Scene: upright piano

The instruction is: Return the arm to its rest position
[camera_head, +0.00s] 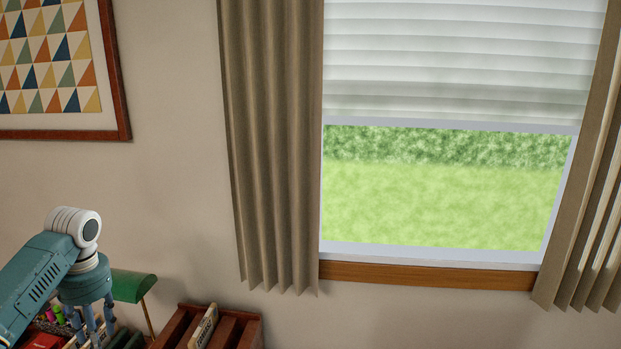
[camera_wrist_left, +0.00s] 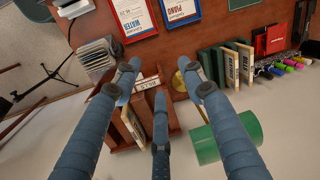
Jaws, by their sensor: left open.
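My left arm (camera_head: 45,275) comes in from the lower left in the head view, teal with a white and black joint at its bend. My left gripper (camera_head: 92,327) hangs below that joint, its blue fingers pointing down, with the lowest part cut off by the picture's edge. In the left wrist view the three fingers of the left gripper (camera_wrist_left: 160,80) are spread apart with nothing between them. They hang above a wooden rack (camera_wrist_left: 115,132). My right gripper is not in view.
A green lamp (camera_head: 133,285) stands close beside the gripper; its shade (camera_wrist_left: 222,138) shows below the right finger. The rack (camera_head: 248,333) is to the right. Several upright books (camera_wrist_left: 228,62), markers (camera_wrist_left: 285,66) and a red book (camera_wrist_left: 270,40) are near. The wall before the window (camera_head: 440,200) is clear.

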